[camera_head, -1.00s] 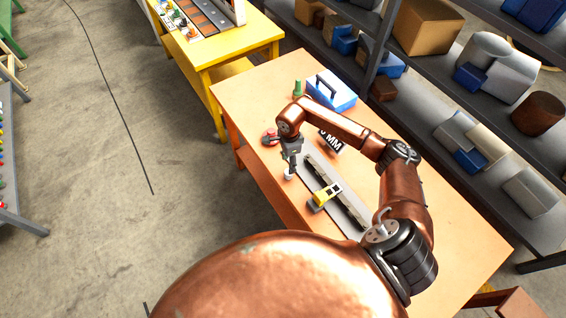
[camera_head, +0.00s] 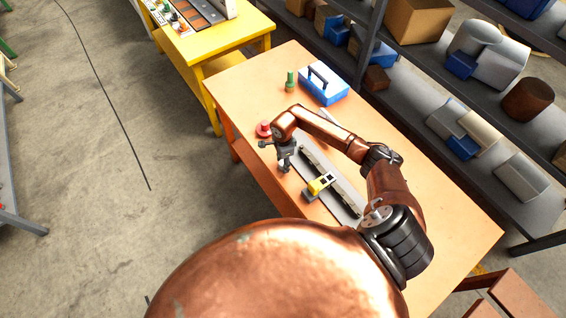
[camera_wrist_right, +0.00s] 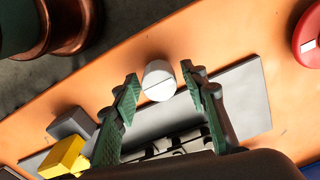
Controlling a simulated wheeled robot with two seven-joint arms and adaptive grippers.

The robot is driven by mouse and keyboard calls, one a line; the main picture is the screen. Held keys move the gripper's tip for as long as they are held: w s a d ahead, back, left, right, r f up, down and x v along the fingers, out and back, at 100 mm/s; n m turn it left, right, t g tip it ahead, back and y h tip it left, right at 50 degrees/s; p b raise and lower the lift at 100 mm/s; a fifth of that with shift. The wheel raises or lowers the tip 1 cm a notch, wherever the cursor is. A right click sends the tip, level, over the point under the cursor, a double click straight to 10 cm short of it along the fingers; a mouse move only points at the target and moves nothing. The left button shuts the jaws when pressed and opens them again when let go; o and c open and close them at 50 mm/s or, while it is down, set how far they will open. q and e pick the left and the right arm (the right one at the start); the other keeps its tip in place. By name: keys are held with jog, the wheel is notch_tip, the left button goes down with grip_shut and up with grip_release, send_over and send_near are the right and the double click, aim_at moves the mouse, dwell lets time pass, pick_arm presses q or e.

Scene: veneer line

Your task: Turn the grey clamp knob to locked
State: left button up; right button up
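The clamp knob (camera_wrist_right: 159,80) is a pale grey-white disc with a dark line across its face, seen in the right wrist view at the edge of a grey plate (camera_wrist_right: 245,95). My right gripper (camera_wrist_right: 160,84) is open, with one green-padded finger on each side of the knob. A gap shows on both sides, and I see no clear contact. In the head view my right gripper (camera_head: 283,163) points down at the near side of the plate and partly covers the knob. I cannot read any locked marking. My left gripper is not in view.
A yellow clamp-like part (camera_head: 320,183) sits on the plate, near a long dark rail (camera_head: 335,180). A red button (camera_head: 263,128), a green cylinder (camera_head: 290,80) and a blue toolbox (camera_head: 323,87) stand farther back on the orange table (camera_head: 245,75). Shelves line the right.

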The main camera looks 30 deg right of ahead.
jog(key=shift+s, duration=0.1)
jog(key=c, duration=0.9)
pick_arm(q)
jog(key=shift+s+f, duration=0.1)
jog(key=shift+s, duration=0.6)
